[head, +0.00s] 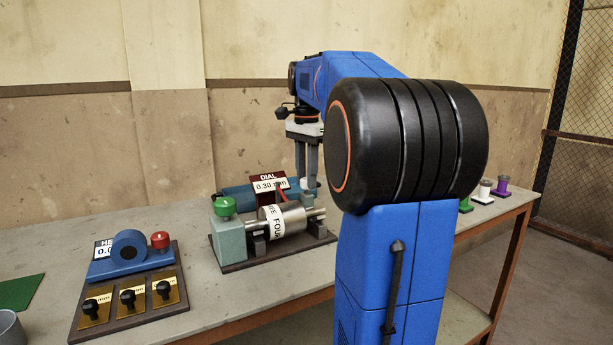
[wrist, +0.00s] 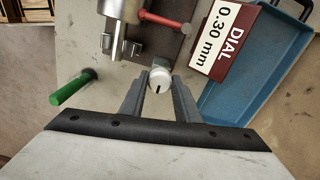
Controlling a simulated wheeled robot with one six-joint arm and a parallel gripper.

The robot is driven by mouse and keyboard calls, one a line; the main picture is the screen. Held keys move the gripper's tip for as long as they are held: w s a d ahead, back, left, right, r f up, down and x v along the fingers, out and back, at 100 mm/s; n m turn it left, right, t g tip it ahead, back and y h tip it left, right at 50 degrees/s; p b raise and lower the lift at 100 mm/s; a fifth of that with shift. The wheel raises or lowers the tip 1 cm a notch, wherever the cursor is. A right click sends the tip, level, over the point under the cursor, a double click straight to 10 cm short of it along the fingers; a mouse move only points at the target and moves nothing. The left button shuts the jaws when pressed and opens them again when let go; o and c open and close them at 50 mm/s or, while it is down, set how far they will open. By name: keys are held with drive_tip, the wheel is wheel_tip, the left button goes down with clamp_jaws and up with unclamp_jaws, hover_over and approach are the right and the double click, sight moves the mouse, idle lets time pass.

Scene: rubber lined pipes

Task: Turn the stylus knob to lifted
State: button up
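A small white round knob (wrist: 160,80) with a dark mark on its top is in the wrist view, beside the dial base; I take it for the stylus knob. It also shows as a pale shape in the head view (head: 308,183). My gripper (wrist: 160,86) points down, with its two grey fingers on either side of the knob. Slim gaps seem to show between fingers and knob, so the gripper looks open. In the head view my gripper (head: 307,178) is at the far right of the roller fixture. My own arm hides part of that area.
A steel roller (head: 285,220) on a dark base and a red lever (wrist: 165,21) are close by. The "0.30 mm" dial sign (wrist: 223,40) and blue tray (wrist: 268,70) lie right of the fingers; a green peg (wrist: 72,87) left. A switch panel (head: 130,290) stands front left.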

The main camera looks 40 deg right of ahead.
drive_tip(key=shift+n, duration=0.3)
drive_tip(key=n, duration=0.3)
drive_tip(key=shift+n, duration=0.3)
drive_tip(key=n, duration=0.4)
drive_tip(key=shift+n, duration=0.3)
drive_tip(key=n, duration=0.4)
drive_tip(key=shift+n, duration=2.5)
drive_tip(key=o, duration=1)
drive_tip(key=shift+o, duration=0.2)
drive_tip(key=shift+d+r, duration=0.1)
drive_tip(key=shift+r, duration=0.05)
